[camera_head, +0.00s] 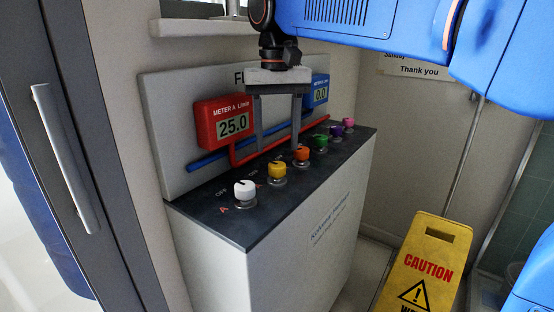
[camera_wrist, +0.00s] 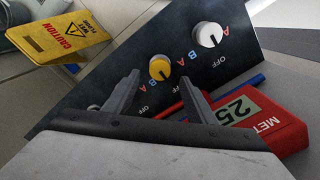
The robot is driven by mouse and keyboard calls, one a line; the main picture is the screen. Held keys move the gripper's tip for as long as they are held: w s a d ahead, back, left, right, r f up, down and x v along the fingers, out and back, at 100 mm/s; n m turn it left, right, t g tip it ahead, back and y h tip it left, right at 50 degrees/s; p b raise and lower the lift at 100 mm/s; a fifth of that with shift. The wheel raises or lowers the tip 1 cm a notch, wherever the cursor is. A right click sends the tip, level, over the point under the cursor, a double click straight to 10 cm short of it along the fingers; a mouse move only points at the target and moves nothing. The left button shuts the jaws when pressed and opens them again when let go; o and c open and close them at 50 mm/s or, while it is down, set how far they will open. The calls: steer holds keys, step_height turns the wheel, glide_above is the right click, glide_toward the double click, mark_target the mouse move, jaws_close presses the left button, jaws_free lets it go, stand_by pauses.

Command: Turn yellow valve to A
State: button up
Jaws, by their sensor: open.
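The yellow valve (camera_head: 277,171) stands second from the left in a row of knobs on the dark top of a cabinet. In the wrist view the yellow valve (camera_wrist: 159,68) shows just beyond and between my fingertips, with A, B and OFF labels around it. I cannot tell clearly which label it points to. My gripper (camera_head: 277,152) is open and empty, fingers pointing down, above and behind the row. Its two fingers (camera_wrist: 160,80) also show in the wrist view, apart from the knob.
A white knob (camera_head: 244,190) is left of the yellow one; an orange knob (camera_head: 302,155) and several others stand right. Red meter A (camera_head: 226,122) reads 25.0; blue meter B (camera_head: 317,91) reads 0.0. Pipes run behind the knobs. A yellow caution sign (camera_head: 424,262) stands right of the cabinet.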

mark_target(277, 164)
steer(key=shift+f, duration=2.8)
steer(key=c, duration=1)
